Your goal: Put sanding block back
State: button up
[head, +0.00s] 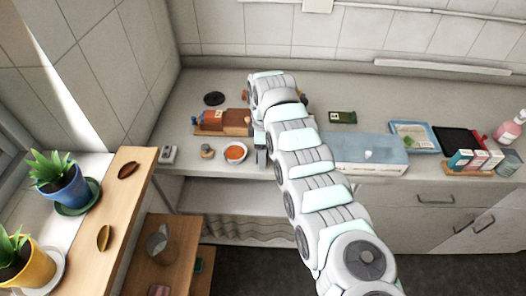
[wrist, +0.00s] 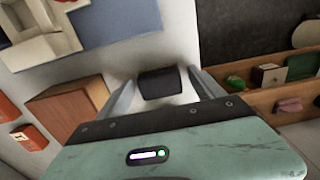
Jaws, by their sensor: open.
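A small dark block (wrist: 160,84), which looks like the sanding block, lies on the pale surface in the wrist view. My gripper (wrist: 161,78) is open, with one finger to each side of the block. I cannot tell whether either finger touches it. In the head view, my gripper (head: 262,150) is low over the counter, right of the orange-filled bowl (head: 235,153). There my arm hides the block and most of the gripper.
A wooden block (wrist: 70,108) stands left of the gripper in the wrist view, with red items beyond. A wooden ledge with several small things (wrist: 255,103) is at right. In the head view, a pale blue box (head: 362,155) stands right of my arm.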

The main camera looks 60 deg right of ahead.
notch_tip(320, 180, up, 12)
jog(key=b, duration=0.3)
jog(key=shift+b, duration=0.3)
